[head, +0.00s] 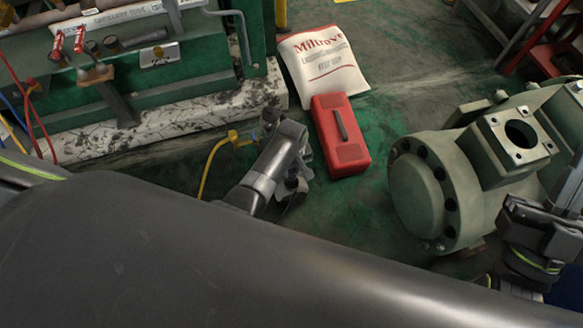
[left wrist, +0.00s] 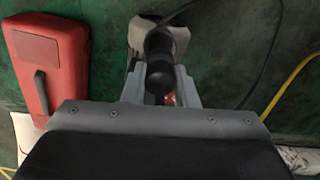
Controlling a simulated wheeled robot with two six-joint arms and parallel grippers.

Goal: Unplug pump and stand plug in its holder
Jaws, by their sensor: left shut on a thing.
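In the left wrist view a black plug-like piece with a rounded end (left wrist: 160,78) sits between the two grey fingers of my left gripper (left wrist: 161,92), which is shut on it. Just beyond it is a pale, rounded block (left wrist: 143,36) on the green floor; I cannot tell whether the piece is seated in it or only in front of it. A black cable (left wrist: 274,45) runs nearby. In the head view my left gripper (head: 290,178) is low by the floor, left of the red case, and hides most of what it holds. My right gripper (head: 540,232) is at the right edge, its jaws unclear.
A red case (head: 330,150) with a dark handle and a printed white sack (head: 315,52) lie behind. A large grey-green machine (head: 425,195) stands at right. A yellow hose (head: 207,170) is left of my gripper. A green bench with valves (head: 160,85) stands at back left.

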